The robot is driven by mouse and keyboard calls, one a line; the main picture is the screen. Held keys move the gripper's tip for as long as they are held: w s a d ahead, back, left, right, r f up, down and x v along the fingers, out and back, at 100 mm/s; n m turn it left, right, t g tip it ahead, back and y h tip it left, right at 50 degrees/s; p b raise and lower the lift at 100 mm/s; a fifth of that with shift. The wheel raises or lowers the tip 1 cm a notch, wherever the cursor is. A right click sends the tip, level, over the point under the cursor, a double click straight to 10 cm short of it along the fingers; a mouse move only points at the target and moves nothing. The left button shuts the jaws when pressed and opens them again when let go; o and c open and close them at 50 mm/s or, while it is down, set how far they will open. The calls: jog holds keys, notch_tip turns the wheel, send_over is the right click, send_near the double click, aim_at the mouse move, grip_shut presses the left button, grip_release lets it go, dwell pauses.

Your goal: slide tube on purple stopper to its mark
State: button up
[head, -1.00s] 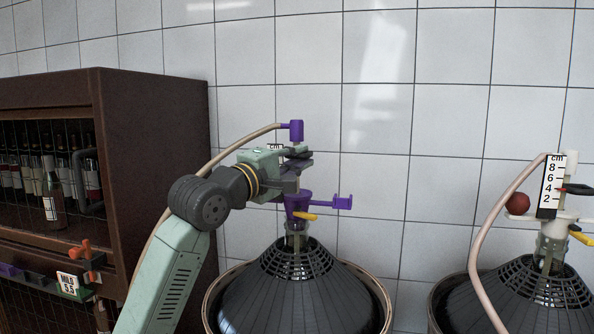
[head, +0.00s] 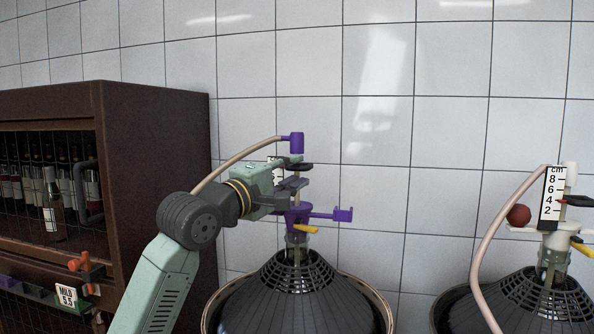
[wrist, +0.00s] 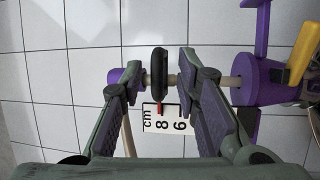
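The purple stopper (head: 299,215) sits upright in the neck of the middle black-basketed demijohn and shows at the right of the wrist view (wrist: 262,82). A pale tube (wrist: 229,82) runs through it to a purple cap (head: 296,143). A black oval piece (wrist: 159,76) with a red tip is on the tube; the tip is at the edge of the white cm scale (wrist: 170,117), close to the 8. My gripper (wrist: 159,82) is open, one finger on each side of the black piece along the tube, with visible gaps. In the head view my gripper (head: 294,174) partly hides the scale.
A yellow lever (head: 307,229) and a purple side arm (head: 330,214) stick out at the stopper. A second demijohn (head: 545,300) with a white stopper and scale (head: 550,198) stands right. A brown bottle cabinet (head: 155,170) stands left, with a "MILD 5.5" card (head: 67,295).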

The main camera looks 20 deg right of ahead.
jog(key=v, duration=1)
jog(key=shift+a, duration=0.1)
